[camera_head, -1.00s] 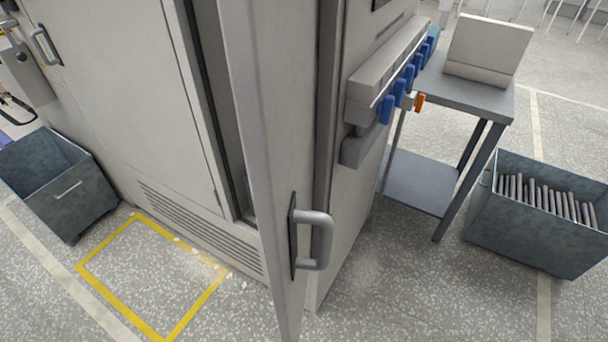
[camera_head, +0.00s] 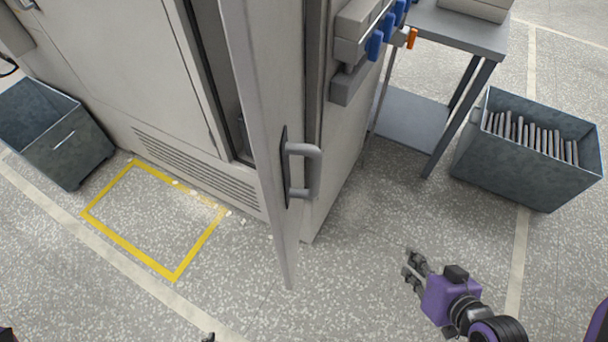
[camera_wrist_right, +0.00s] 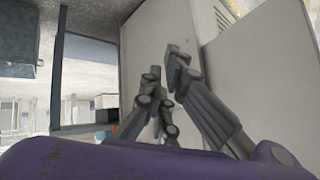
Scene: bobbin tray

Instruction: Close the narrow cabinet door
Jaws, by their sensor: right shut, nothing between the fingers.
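The narrow cabinet door (camera_head: 262,130) stands ajar, its long edge turned toward me, with a dark gap to its left. A grey bar handle (camera_head: 304,170) sits on its right-hand face. My right gripper (camera_head: 410,271) is shut and empty, right of the handle and apart from it, over open floor. In the right wrist view its fingers (camera_wrist_right: 165,68) show before pale panels; I cannot tell which panel is the door. A small dark tip at the bottom edge of the head view may be my left gripper (camera_head: 208,338); its jaws are hidden.
Right of the cabinet stand a grey table (camera_head: 462,38) and a metal bin (camera_head: 515,170) of upright plates. A grey bin (camera_head: 68,150) stands at left. A yellow floor outline (camera_head: 128,248) lies before the cabinet. Blue-handled parts (camera_head: 376,46) hang on the cabinet side.

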